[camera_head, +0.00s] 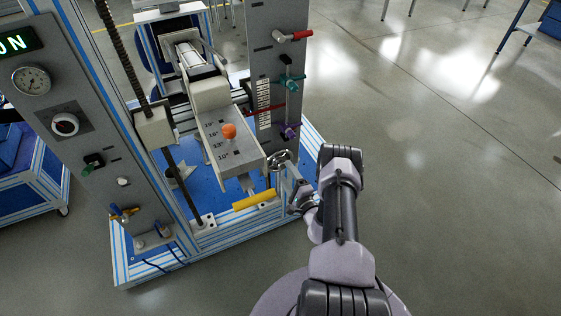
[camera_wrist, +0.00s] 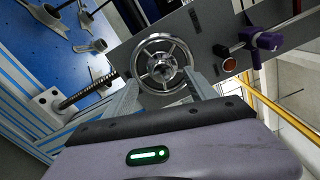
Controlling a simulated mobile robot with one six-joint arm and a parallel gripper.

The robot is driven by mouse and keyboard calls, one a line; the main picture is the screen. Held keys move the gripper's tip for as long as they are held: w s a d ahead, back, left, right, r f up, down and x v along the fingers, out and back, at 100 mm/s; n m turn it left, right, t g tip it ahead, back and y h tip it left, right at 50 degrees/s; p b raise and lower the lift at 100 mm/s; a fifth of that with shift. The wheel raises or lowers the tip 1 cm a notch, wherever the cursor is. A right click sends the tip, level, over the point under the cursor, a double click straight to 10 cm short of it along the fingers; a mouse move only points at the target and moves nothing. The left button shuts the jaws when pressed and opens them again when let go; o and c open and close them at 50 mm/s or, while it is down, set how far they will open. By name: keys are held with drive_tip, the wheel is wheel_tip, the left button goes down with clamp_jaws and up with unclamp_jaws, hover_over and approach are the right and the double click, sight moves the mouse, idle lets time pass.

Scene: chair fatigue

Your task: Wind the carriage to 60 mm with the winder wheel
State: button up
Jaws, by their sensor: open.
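The winder wheel (camera_head: 279,160) is a chrome handwheel low on the machine's right side. In the wrist view it is a spoked wheel (camera_wrist: 155,50) straight ahead. My gripper (camera_head: 296,190) is just below and in front of the wheel in the head view. In the wrist view its two fingers (camera_wrist: 164,82) are apart, one on each side of the wheel's lower part. They overlap the rim in the picture; I cannot tell if they touch it. A white graduated scale (camera_head: 264,103) stands on the right grey panel, with a red pointer across it; its reading is too small. I cannot identify the carriage surely.
Purple (camera_head: 291,132), teal (camera_head: 291,83) and red (camera_head: 298,36) handles project from the right panel.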

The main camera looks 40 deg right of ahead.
drive_tip(key=shift+s+f, duration=0.1)
drive_tip(key=m+b, duration=0.1)
drive_tip(key=m, duration=0.2)
drive_tip(key=m+b, duration=0.1)
drive_tip(key=m, duration=0.2)
drive_tip(key=shift+a+f+m, duration=0.15)
drive_tip(key=shift+a+m, duration=0.05)
drive_tip(key=shift+m, duration=0.1)
drive_tip(key=shift+r+m, duration=0.2)
drive_tip(key=shift+m, duration=0.7)
drive_tip(key=shift+m+b, duration=0.5)
drive_tip(key=shift+m, duration=0.2)
drive_tip(key=m, duration=0.2)
drive_tip(key=shift+a+m, duration=0.15)
drive_tip(key=shift+m, duration=0.15)
drive_tip(key=m, duration=0.5)
drive_tip(key=shift+r+m, duration=0.2)
drive_tip(key=shift+m, duration=0.1)
drive_tip(key=m, duration=0.7)
drive_tip(key=shift+a+r, duration=0.1)
drive_tip(key=shift+r, duration=0.1)
